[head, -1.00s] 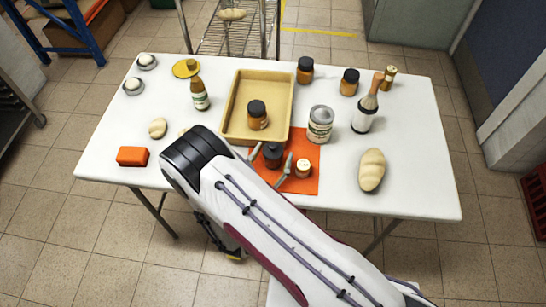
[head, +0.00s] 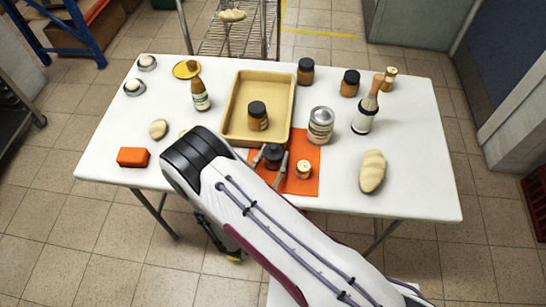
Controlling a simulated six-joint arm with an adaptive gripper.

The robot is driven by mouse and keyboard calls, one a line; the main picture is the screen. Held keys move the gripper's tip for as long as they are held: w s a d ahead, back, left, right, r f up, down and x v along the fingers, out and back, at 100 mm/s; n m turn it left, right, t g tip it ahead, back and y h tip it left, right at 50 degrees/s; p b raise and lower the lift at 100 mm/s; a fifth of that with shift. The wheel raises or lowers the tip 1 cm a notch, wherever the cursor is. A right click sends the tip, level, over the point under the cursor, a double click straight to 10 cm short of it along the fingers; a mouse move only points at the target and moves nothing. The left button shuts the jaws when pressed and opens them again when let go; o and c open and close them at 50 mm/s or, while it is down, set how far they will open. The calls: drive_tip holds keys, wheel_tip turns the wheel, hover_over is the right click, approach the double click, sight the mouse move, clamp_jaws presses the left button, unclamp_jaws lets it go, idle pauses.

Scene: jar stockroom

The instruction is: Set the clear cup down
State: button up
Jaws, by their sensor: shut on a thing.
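I see no clear cup in the head view. My gripper (head: 271,163) is shut on a small dark-lidded jar (head: 273,152), with one finger on each side of it. The jar is upright over the orange mat (head: 309,152); I cannot tell whether its base touches the mat. Its lower part is partly hidden by the fingers and my arm. A small pale-lidded jar (head: 304,169) stands on the mat just right of my gripper.
A tan tray (head: 237,97) behind the mat holds a black-lidded amber jar (head: 258,118). A large silver-lidded jar (head: 320,126) stands at the mat's back right. An orange block (head: 133,157) lies far left, a bread loaf (head: 372,171) right. The table's front right is clear.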

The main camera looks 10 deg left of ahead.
drive_tip(key=shift+r, duration=0.1)
drive_tip(key=shift+r, duration=4.9)
drive_tip(key=shift+r, duration=0.15)
wheel_tip(320, 180, up, 18)
drive_tip(key=f, duration=0.1)
drive_tip(key=w+d+r+n+y, duration=0.1)
drive_tip(key=w+d+r+y, duration=0.1)
drive_tip(key=w+d, duration=0.7)
drive_tip(key=w+d+r+n+y, duration=0.15)
drive_tip(key=w+d, duration=0.35)
drive_tip(key=d, duration=0.8)
drive_tip(key=s+d+f+n+y, duration=0.1)
drive_tip(key=s+d+y, duration=0.1)
drive_tip(key=s+d, duration=0.7)
drive_tip(key=s+d+f+n+y, duration=0.15)
drive_tip(key=s+d, duration=0.35)
drive_tip(key=d, duration=0.7)
wheel_tip(320, 180, down, 18)
drive_tip(key=shift+f, duration=0.15)
